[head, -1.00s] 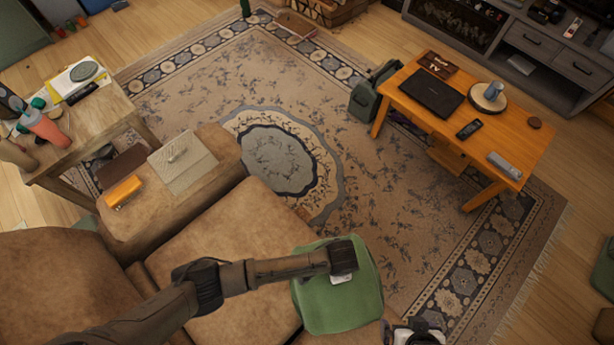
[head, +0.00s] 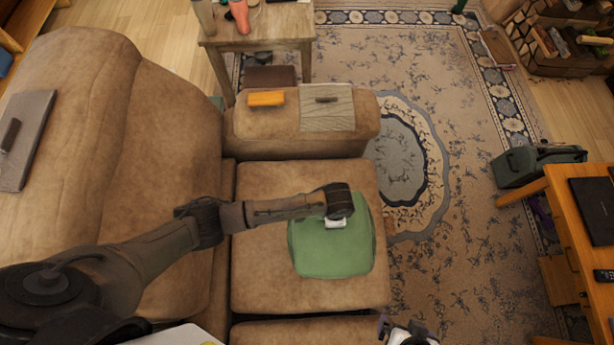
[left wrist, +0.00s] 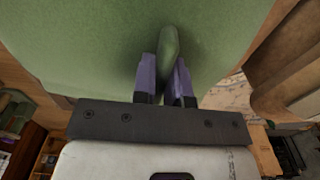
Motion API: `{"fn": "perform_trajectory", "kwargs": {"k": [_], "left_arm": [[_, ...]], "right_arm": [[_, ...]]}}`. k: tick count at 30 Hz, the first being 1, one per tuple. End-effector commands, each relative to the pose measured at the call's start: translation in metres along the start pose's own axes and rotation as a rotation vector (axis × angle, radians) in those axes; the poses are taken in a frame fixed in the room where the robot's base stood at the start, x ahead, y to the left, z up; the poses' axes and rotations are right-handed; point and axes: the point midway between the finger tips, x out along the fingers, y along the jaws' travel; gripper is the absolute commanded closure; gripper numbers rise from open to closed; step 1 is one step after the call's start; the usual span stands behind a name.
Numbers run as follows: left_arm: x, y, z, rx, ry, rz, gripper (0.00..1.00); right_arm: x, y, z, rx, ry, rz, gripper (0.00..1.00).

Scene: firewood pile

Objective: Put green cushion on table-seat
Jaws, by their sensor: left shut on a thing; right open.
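The green cushion (head: 332,245) is over the front part of the brown sofa seat (head: 285,185) in the head view; I cannot tell whether it touches the seat. My left gripper (left wrist: 167,75) is shut on a pinched fold of the cushion (left wrist: 80,45), which fills the upper left wrist view. In the head view its fingers are hidden under my wrist. My right gripper (head: 408,330) is open and empty at the bottom edge, partly cut off. A low orange wooden table (head: 552,205) stands at the right, partly out of view. Nothing is clearly marked as the table-seat.
The sofa arm (head: 290,135) carries an orange object (head: 266,98) and a grey mat (head: 327,110). A side table (head: 265,25) stands behind it. Patterned rug (head: 450,270) lies open between.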

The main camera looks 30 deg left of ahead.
Motion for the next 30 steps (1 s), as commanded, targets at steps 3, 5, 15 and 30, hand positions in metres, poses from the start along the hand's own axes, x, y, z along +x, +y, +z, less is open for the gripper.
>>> {"fn": "perform_trajectory", "kwargs": {"k": [3,5,15,30], "left_arm": [[0.020,-0.019,0.021,-0.003,-0.005,-0.001,1.00],[0.027,-0.028,0.029,-0.003,-0.004,-0.001,1.00],[0.051,-0.058,0.059,-0.001,-0.001,0.000,1.00],[0.090,-0.060,0.062,0.000,-0.001,0.001,1.00]], "right_arm": [[0.010,0.000,0.004,0.000,-0.001,0.000,0.00],[0.013,0.000,0.004,-0.001,-0.001,0.000,0.00],[0.024,0.001,0.008,-0.007,-0.002,0.005,0.00],[0.043,0.001,0.014,-0.007,-0.002,0.005,0.00]]}}
